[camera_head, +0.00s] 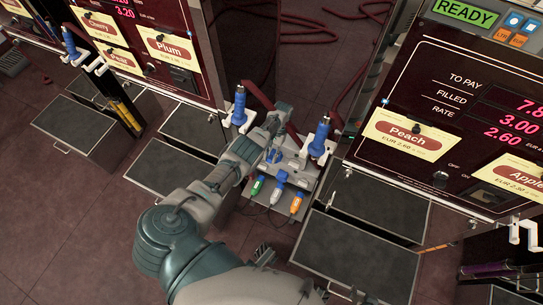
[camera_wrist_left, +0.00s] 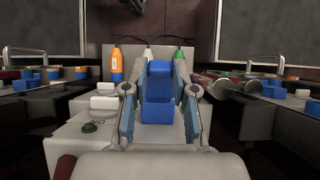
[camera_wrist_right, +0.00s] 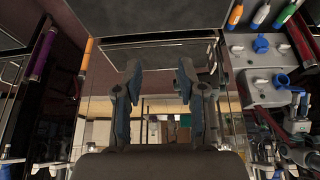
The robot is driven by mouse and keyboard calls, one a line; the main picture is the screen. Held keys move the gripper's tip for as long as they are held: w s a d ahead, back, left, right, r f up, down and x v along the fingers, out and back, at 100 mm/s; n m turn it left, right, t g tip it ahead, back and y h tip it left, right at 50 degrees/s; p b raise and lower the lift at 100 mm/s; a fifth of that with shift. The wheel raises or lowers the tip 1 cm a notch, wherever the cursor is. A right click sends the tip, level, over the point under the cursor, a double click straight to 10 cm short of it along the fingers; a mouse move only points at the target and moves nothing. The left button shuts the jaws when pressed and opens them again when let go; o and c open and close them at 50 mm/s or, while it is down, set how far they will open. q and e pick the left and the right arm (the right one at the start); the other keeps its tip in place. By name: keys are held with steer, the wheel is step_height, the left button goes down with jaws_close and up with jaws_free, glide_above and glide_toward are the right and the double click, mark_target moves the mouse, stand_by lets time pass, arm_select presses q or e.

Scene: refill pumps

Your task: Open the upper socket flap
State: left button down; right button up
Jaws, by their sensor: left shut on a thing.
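My left gripper (camera_wrist_left: 159,72) is shut on a blue part, which looks like a socket flap (camera_wrist_left: 158,69), with a blue block (camera_wrist_left: 157,110) just below it in the left wrist view. In the head view the blue part (camera_head: 273,156) shows at the end of my left arm, on the grey socket box (camera_head: 293,172). In the right wrist view the box carries blue parts, one round (camera_wrist_right: 282,80) and one smaller (camera_wrist_right: 260,44). I cannot tell how far the held flap is tilted. My right gripper (camera_wrist_right: 158,72) is open and empty.
Green (camera_head: 258,186), white-blue (camera_head: 279,189) and orange (camera_head: 296,203) handles line the box's front edge. Blue nozzles stand left (camera_head: 239,106) and right (camera_head: 320,138) of it. Pump cabinets with a Peach label (camera_head: 405,133) and dark trays (camera_head: 355,258) flank it.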

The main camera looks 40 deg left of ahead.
arm_select(q)
steer(key=shift+w+b, duration=0.3)
steer(key=shift+b, duration=0.05)
arm_select(e)
steer(key=shift+w+a+r+t, duration=0.15)
steer(key=shift+w+a+t, duration=0.15)
steer(key=shift+w, duration=0.35)
steer(key=shift+w+a+r+t, duration=0.1)
steer(key=shift+w+a+t, duration=0.1)
steer(key=shift+w+t, duration=0.3)
steer(key=shift+w+a+r+t, duration=0.15)
steer(key=shift+w+a+t, duration=0.1)
steer(key=shift+w, duration=0.5)
arm_select(q)
steer(key=c, duration=1)
jaws_free()
steer(key=shift+c, duration=0.2)
steer(key=shift+o, duration=0.6)
steer(key=shift+w+a+f, duration=0.1)
steer(key=shift+w, duration=0.05)
arm_select(e)
steer(key=shift+w, duration=0.2)
